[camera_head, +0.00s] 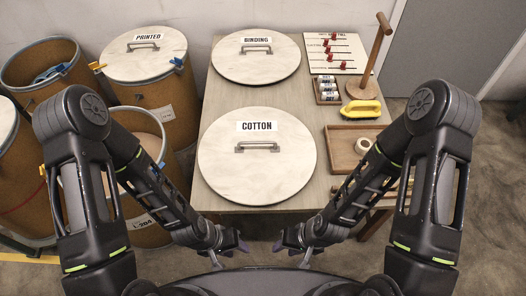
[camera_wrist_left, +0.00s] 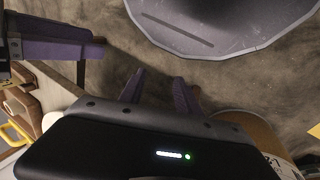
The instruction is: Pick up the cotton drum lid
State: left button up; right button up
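The cotton drum lid (camera_head: 257,175) is a round pale disc with a metal bar handle (camera_head: 257,146) and a "COTTON" label. It lies flat on the front of the wooden table. My left gripper (camera_head: 231,252) is below the table's front edge in the head view, apart from the lid. In the left wrist view its two purple fingers (camera_wrist_left: 160,92) stand apart with nothing between them. My right gripper (camera_head: 291,250) is just to its right, also apart from the lid; its fingers look spread and empty.
The binding lid (camera_head: 256,70) lies behind the cotton lid on the table (camera_head: 307,125). A wooden tray (camera_head: 340,147), a yellow-handled item (camera_head: 360,109), a wooden stand (camera_head: 363,88) and a peg board (camera_head: 335,50) are at right. Several drums, one with the printed lid (camera_head: 143,62), stand left.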

aim_at(251, 156)
jog(key=z, duration=2.1)
jog(key=k+j, duration=0.6)
jog(key=k, duration=0.25)
